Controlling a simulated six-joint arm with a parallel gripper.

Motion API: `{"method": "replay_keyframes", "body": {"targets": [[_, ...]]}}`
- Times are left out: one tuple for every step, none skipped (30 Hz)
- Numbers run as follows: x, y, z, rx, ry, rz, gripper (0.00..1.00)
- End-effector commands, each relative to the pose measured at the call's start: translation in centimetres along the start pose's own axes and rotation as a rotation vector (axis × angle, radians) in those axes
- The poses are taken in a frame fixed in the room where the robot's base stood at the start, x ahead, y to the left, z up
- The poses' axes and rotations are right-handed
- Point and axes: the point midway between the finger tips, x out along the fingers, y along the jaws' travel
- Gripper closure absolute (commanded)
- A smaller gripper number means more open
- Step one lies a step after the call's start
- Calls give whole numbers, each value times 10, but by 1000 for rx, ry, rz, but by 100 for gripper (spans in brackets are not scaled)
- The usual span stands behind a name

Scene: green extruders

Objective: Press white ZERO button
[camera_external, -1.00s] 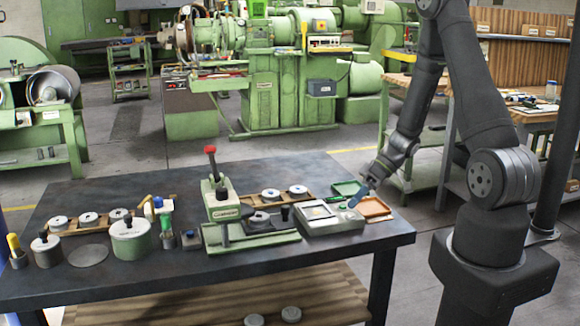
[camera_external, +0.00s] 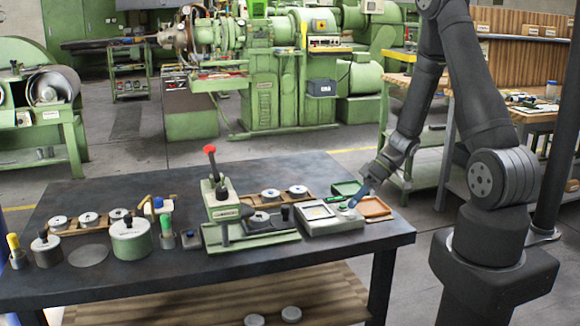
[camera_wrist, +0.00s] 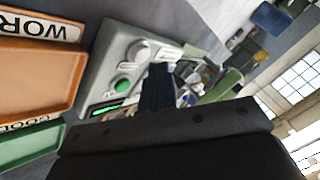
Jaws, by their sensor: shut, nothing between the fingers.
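A pale grey scale box (camera_external: 340,226) stands on the right part of the dark table. In the wrist view, its panel (camera_wrist: 106,52) carries a round whitish button (camera_wrist: 138,51), a round green button (camera_wrist: 122,84) and a lit green display (camera_wrist: 104,110). The small labels beside the buttons are not readable. My gripper (camera_external: 354,200) is low over the right side of the scale box. In the wrist view its dark blue fingers (camera_wrist: 160,74) are together and empty, close to the two buttons. I cannot tell whether they touch the panel.
An orange tray (camera_external: 376,207) and a green tray (camera_external: 347,188) lie close beside the scale. A green press with a red-knobbed lever (camera_external: 210,150) stands left of it. A green pot (camera_external: 131,241) and several weights are farther left.

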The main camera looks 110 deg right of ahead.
Motion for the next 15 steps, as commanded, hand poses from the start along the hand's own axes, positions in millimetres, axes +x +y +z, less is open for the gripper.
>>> {"method": "replay_keyframes", "body": {"targets": [[0,0,0,0,0,0,100],[0,0,0,0,0,0,100],[0,0,0,0,0,0,100],[1,0,0,0,0,0,100],[1,1,1,1,0,0,100],[2,1,1,1,0,0,100],[3,2,2,1,0,-1,100],[3,2,2,1,-1,-1,100],[4,3,3,1,-1,-1,100],[5,4,4,0,-1,-1,100],[6,4,4,0,-1,-1,100],[6,4,4,0,-1,-1,100],[6,4,4,0,0,0,100],[6,4,4,0,0,0,100],[6,4,4,0,0,0,100]]}}
